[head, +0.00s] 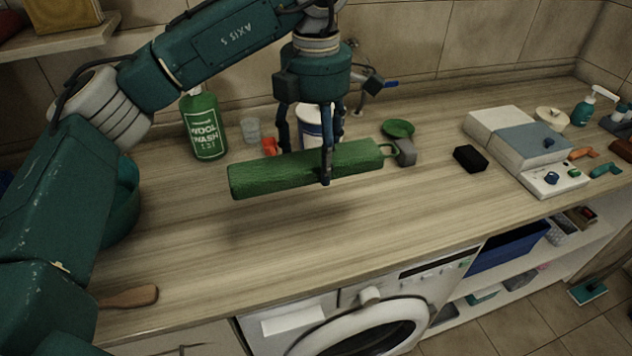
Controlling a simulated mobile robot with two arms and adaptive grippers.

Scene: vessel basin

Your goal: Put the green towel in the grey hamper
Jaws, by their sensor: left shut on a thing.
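The green towel (270,176) is a long rolled bundle with a small loop at its right end. My left gripper (325,178) points down and is shut on the towel around its middle right part. The towel is held above the wooden counter (350,232), with a faint shadow below it to the left. I see no grey hamper in this view. My right gripper is not in view.
A green wool wash bottle (204,126), a clear cup (251,130) and a white tub (308,124) stand behind the towel. A black block (470,158) and a scale-like device (540,150) are at right. The front counter middle is clear above the washing machine (370,325).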

